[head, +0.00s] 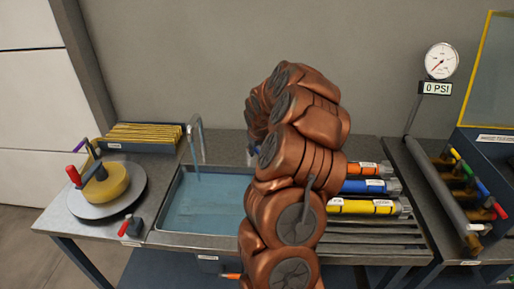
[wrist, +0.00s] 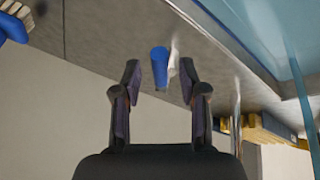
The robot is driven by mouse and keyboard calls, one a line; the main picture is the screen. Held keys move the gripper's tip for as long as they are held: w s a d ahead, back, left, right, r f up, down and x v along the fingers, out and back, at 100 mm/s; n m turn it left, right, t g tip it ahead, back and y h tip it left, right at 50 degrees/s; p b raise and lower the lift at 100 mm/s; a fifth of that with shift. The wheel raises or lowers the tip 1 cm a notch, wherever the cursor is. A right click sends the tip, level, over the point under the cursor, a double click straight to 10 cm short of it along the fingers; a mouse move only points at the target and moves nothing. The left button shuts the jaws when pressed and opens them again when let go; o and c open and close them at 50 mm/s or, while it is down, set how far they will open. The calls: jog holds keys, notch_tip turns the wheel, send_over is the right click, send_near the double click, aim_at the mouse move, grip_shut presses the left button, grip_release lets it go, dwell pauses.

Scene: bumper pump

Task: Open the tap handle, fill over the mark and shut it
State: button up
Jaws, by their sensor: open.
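The tap spout (head: 197,140) curves over the back edge of the water-filled sink (head: 178,237) in the head view. My gripper is hidden behind my copper arm there. In the wrist view my gripper (wrist: 160,80) is open, and a short blue handle (wrist: 159,62) shows between its fingertips, with a pale piece (wrist: 174,62) beside it. The blue handle looks like the tap handle; whether the fingers touch it I cannot tell. No fill mark is visible.
A turntable (head: 128,205) with a yellow block and red knob stands left of the sink. A tray of yellow sheets (head: 140,133) is behind it. Orange, blue and yellow cylinders (head: 362,207) lie right of my arm. A gauge (head: 441,61) reads 0 PSI.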

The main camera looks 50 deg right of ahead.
jog(key=shift+c, duration=0.3)
grip_shut()
dwell(0.3)
